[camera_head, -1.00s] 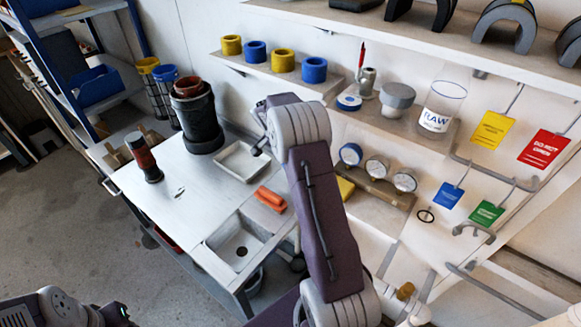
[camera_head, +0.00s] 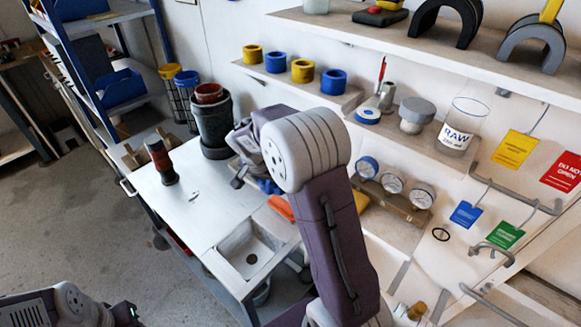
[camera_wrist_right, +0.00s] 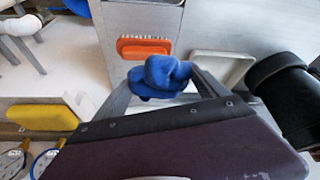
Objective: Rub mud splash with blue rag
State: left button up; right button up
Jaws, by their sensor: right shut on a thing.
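My right gripper (camera_head: 252,182) hangs over the far part of the white worktop (camera_head: 195,222), largely hidden by its own arm in the head view. In the right wrist view it (camera_wrist_right: 165,88) is shut on the crumpled blue rag (camera_wrist_right: 163,72). A bit of the rag (camera_head: 268,186) also shows in the head view, near the orange block. A small dark mark (camera_head: 194,196) lies on the worktop; I cannot tell whether it is the mud splash. My left arm shows at the lower left, with its gripper fingers out of view.
A pale tray (camera_wrist_right: 222,66) is right of the rag in the wrist view. A dark pot (camera_head: 213,128) and a red-and-black bottle (camera_head: 161,160) stand on the worktop. The worktop's left middle is mostly clear.

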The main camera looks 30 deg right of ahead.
jog(key=s+a+f+n+t+y, duration=0.2)
jog(key=s+a+f+n+y, duration=0.1)
jog(key=s+a+n, duration=0.4)
jog(key=shift+s+a+f+n+y, duration=0.4)
jog(key=shift+a+n, duration=0.55)
jog(key=shift+n, duration=1.05)
